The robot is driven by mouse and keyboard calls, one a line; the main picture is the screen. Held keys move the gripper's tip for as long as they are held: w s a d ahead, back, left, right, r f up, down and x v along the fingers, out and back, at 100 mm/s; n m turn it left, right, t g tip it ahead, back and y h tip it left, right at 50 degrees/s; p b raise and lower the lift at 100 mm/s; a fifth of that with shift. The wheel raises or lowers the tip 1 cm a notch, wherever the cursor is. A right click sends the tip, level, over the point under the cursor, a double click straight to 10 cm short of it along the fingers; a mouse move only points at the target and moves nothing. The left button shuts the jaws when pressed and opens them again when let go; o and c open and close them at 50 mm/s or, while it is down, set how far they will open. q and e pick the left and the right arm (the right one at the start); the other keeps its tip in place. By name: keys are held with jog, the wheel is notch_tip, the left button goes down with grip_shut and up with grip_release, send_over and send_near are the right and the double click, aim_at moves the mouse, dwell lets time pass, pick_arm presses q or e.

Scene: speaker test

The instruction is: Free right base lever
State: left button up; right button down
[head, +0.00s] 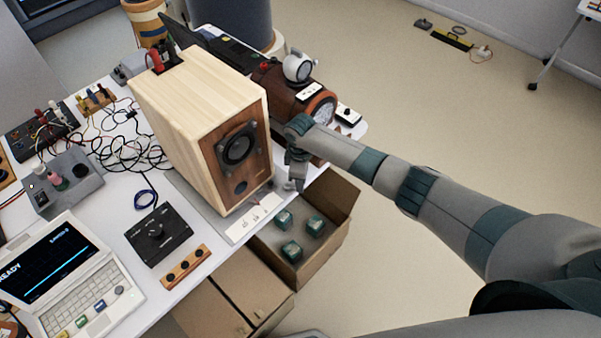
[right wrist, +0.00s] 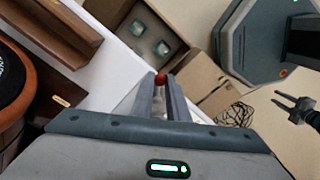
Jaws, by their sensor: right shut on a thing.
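The light wooden speaker (head: 200,120) stands upright on a grey base plate (head: 190,195) on the white table. My right gripper (head: 297,182) is low beside the speaker's right side, near the table edge. In the right wrist view its two fingers (right wrist: 160,88) are shut on a red-tipped lever (right wrist: 161,78), with the red tip showing between the fingertips. In the head view the lever is hidden by the gripper. My left gripper (right wrist: 297,108) shows only at the right of the right wrist view, with its fingers apart and empty.
An open cardboard box (head: 323,250) with several green blocks is just below the table edge by my right gripper. A brown wooden device (head: 285,95) stands behind it. A black knob box (head: 158,235), a laptop (head: 75,275) and tangled cables (head: 125,150) crowd the left.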

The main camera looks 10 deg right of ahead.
jog(key=shift+s+a+r+m+p, duration=0.1)
jog(key=shift+s+a+m+p, duration=0.15)
jog(key=shift+m+p, duration=0.4)
jog(key=shift+s+a+m+p, duration=0.15)
jog(key=shift+m+p, duration=0.25)
jog(key=shift+m, duration=0.45)
jog(key=c, duration=1.7)
grip_release()
jog(key=shift+s, duration=0.1)
notch_tip(320, 180, up, 17)
jog(key=b, duration=0.4)
jog(key=shift+r, duration=0.15)
jog(key=shift+s, duration=0.1)
